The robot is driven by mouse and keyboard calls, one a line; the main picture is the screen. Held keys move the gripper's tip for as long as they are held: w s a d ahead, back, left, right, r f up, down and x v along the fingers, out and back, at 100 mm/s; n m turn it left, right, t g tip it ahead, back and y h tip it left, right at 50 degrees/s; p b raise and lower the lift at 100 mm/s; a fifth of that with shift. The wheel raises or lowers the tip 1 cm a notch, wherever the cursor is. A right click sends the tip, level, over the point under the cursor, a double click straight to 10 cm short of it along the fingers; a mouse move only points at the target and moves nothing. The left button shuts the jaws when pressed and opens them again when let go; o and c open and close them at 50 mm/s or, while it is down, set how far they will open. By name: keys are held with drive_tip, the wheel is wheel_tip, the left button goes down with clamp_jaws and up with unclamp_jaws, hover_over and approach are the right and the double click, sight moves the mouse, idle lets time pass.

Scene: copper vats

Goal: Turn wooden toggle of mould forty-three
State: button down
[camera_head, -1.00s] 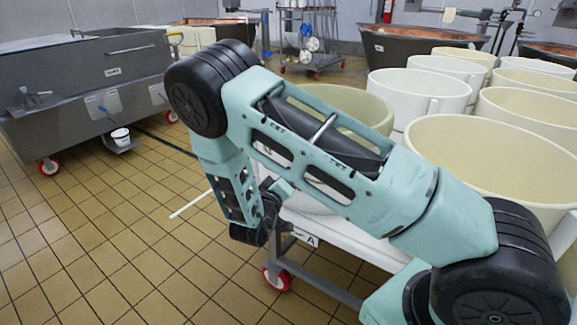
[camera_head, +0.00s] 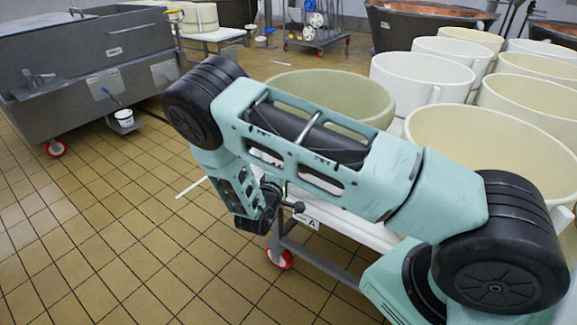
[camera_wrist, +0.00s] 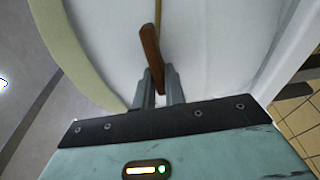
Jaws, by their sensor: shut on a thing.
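The wooden toggle (camera_wrist: 151,52) is a slim brown bar on a thin cord in the wrist view. My gripper (camera_wrist: 160,83) is shut on its lower end, with one grey finger on each side. The toggle stands slightly tilted in front of a pale, whitish mould wall (camera_wrist: 210,45). A cream curved rim or band (camera_wrist: 75,60) borders this wall at the left. In the head view a beige mould (camera_head: 330,92) stands just behind my arm, at the near table corner. My arm hides its lower part, and the fingers and toggle do not show there. No mould number is readable.
Several other white and cream moulds (camera_head: 422,75) crowd the wheeled white table (camera_head: 372,238) at the right. A grey vat (camera_head: 90,65) stands at the left and copper vats (camera_head: 425,25) at the back. The tiled floor (camera_head: 120,230) at the left is mostly clear.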

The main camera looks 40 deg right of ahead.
drive_tip(key=shift+f, duration=0.1)
idle(0.4)
drive_tip(key=c, duration=1.5)
unclamp_jaws()
drive_tip(key=shift+o, duration=0.2)
drive_tip(key=v, duration=1.7)
drive_tip(key=shift+a, duration=0.2)
